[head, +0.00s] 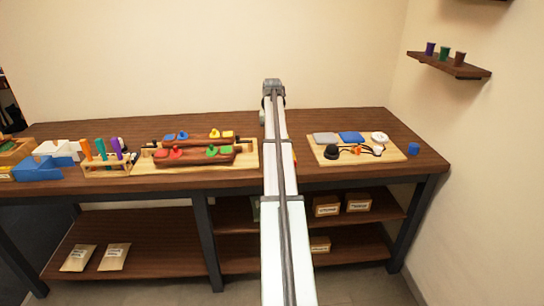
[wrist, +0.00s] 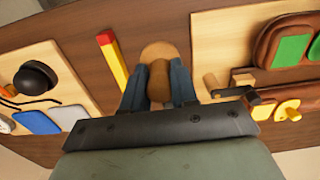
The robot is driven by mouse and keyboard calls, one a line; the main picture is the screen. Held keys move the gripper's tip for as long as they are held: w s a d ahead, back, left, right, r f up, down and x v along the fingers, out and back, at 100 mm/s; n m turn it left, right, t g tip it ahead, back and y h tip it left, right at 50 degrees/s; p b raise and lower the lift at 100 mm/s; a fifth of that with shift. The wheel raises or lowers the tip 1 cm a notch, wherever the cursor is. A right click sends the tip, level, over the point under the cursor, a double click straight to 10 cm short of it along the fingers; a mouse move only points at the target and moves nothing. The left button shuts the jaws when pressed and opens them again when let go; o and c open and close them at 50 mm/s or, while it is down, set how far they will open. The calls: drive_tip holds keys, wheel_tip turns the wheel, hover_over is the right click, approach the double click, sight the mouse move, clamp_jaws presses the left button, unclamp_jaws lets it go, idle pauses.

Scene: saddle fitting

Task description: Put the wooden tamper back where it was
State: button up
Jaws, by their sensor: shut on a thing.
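In the wrist view, my gripper (wrist: 157,68) is shut on the wooden tamper (wrist: 159,84). The tamper's brown handle is between the two blue-grey fingers, and a paler round part shows just beyond the fingertips. The dark table top (wrist: 78,24) is behind it. I cannot tell whether the tamper touches the table. In the head view my arm hides the gripper and the tamper.
A red and yellow bar (wrist: 112,58) lies close beside one finger. A board with red saddle pieces (head: 195,152) is left of my arm; a board with pads and a black knob (head: 331,152) is right. A tool rack (head: 106,164) stands farther left.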

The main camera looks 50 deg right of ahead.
drive_tip(key=shift+f, duration=3.75)
drive_tip(key=shift+f, duration=0.1)
drive_tip(key=o, duration=0.9)
wheel_tip(320, 180, up, 12)
drive_tip(key=shift+r, duration=0.15)
